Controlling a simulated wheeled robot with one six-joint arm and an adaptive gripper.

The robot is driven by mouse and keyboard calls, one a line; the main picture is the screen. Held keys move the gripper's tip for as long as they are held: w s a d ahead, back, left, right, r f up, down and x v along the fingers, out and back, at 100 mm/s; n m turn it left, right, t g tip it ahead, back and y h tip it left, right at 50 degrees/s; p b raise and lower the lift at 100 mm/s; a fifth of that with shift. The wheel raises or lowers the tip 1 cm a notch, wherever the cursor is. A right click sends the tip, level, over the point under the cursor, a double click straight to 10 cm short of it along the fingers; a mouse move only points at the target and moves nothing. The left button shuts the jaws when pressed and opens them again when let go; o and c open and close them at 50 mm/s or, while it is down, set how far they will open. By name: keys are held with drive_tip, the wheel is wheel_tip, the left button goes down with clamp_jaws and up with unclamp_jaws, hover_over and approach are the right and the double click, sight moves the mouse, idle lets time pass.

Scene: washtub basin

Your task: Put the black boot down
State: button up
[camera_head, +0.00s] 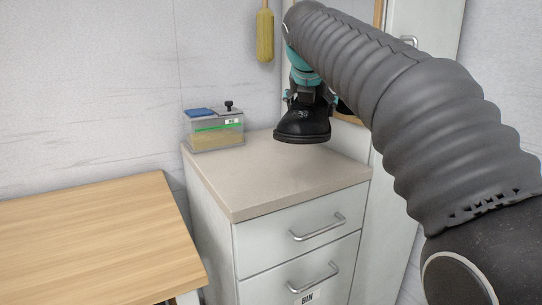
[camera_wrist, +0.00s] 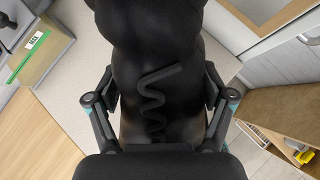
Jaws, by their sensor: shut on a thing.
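The black boot (camera_head: 304,122) is held above the beige top of the white drawer cabinet (camera_head: 262,196) in the head view. Its sole faces down and a gap seems to show between sole and top, though I cannot tell its size. My gripper (camera_head: 308,97) is shut on the boot from above. In the wrist view the boot (camera_wrist: 160,70) fills the middle, and my gripper's fingers (camera_wrist: 160,118) press on it from both sides.
A clear container with a blue item and sand-coloured contents (camera_head: 216,130) stands at the cabinet's back left corner. A wooden table (camera_head: 95,240) is at the left. A yellow brush (camera_head: 265,36) hangs on the wall. The cabinet top's front part is clear.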

drive_tip(key=a+f, duration=0.2)
drive_tip(key=a, duration=0.1)
drive_tip(key=w+a+f, duration=0.1)
drive_tip(key=a+f, duration=0.1)
drive_tip(key=a, duration=0.2)
drive_tip(key=w+a+f, duration=0.1)
drive_tip(key=a+f, duration=0.1)
drive_tip(key=a, duration=0.1)
drive_tip(key=shift+a+b, duration=0.15)
drive_tip(key=shift+b, duration=0.25)
drive_tip(key=shift+f+b, duration=0.6)
drive_tip(key=shift+f, duration=1.45)
drive_tip(key=o, duration=1.7)
drive_tip(key=shift+f, duration=0.15)
drive_tip(key=shift+c, duration=0.2)
drive_tip(key=shift+r, duration=0.2)
drive_tip(key=p+v, duration=0.1)
drive_tip(key=v, duration=1.1)
drive_tip(key=shift+f, duration=0.1)
